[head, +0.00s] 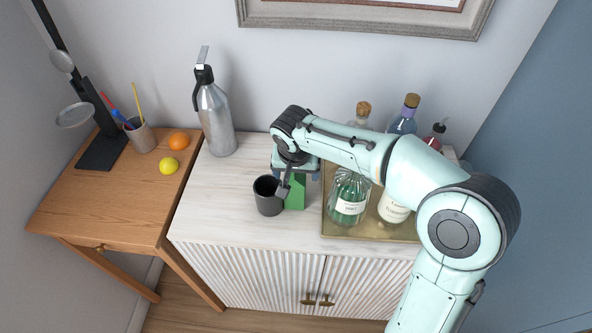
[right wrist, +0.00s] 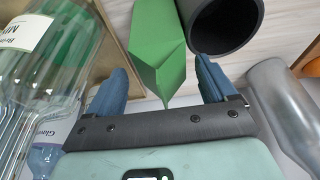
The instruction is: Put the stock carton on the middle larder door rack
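The green stock carton (head: 295,194) stands on the white cabinet top, right beside a dark cup (head: 268,195). My right gripper (head: 296,178) is over the carton and hides part of it in the head view. In the right wrist view, the carton's (right wrist: 160,52) folded top points toward the palm. The blue fingers of the right gripper (right wrist: 162,84) are apart, one on each side of the carton's top, with gaps visible. I see no larder door rack in these views. My left gripper is out of view.
A gold tray (head: 340,229) with several bottles stands close to the carton's right. A steel flask (head: 215,117) stands at the back left. A wooden desk (head: 110,205) holds fruit, a pencil cup and a lamp. The cabinet's front left top is clear.

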